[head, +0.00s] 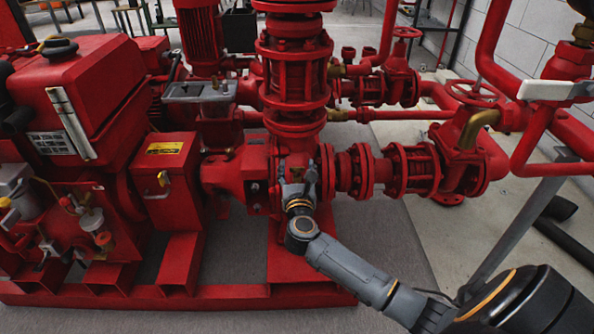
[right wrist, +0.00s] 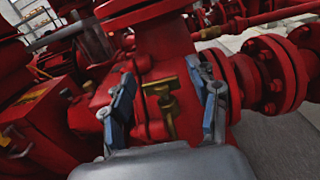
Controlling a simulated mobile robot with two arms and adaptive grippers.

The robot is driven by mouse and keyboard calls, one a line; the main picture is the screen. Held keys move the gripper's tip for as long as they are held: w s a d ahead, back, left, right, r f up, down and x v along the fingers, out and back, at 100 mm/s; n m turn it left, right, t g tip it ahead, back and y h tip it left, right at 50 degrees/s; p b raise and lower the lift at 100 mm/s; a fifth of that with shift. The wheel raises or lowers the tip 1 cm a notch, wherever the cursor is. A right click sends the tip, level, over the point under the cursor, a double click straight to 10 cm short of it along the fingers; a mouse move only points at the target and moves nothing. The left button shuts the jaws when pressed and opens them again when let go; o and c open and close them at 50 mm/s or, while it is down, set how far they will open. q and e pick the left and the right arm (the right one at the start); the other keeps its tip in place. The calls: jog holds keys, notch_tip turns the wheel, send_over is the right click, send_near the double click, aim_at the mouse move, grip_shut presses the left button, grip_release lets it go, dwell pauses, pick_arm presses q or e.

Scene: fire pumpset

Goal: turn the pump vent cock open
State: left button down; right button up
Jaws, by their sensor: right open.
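The vent cock (right wrist: 167,105) is a small brass fitting on the red pump casing, with a short crosswise handle at its top and a stem below. It shows in the right wrist view between the fingers of my right gripper (right wrist: 166,80). The fingers are open, one on each side of the cock, with gaps visible on both sides. In the head view, my right gripper (head: 298,178) is in front of the red pump (head: 236,180), below the vertical flanged pipe, and the cock cannot be made out there. My left gripper is not in view.
A flanged red pipe (head: 355,170) runs right from the pump to a valve with a red handwheel (head: 474,92). A red box with a yellow label (head: 166,178) and the engine (head: 70,105) stand left. Grey floor (head: 375,255) is open in front at right.

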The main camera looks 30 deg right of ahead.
jog(key=c, duration=1.2)
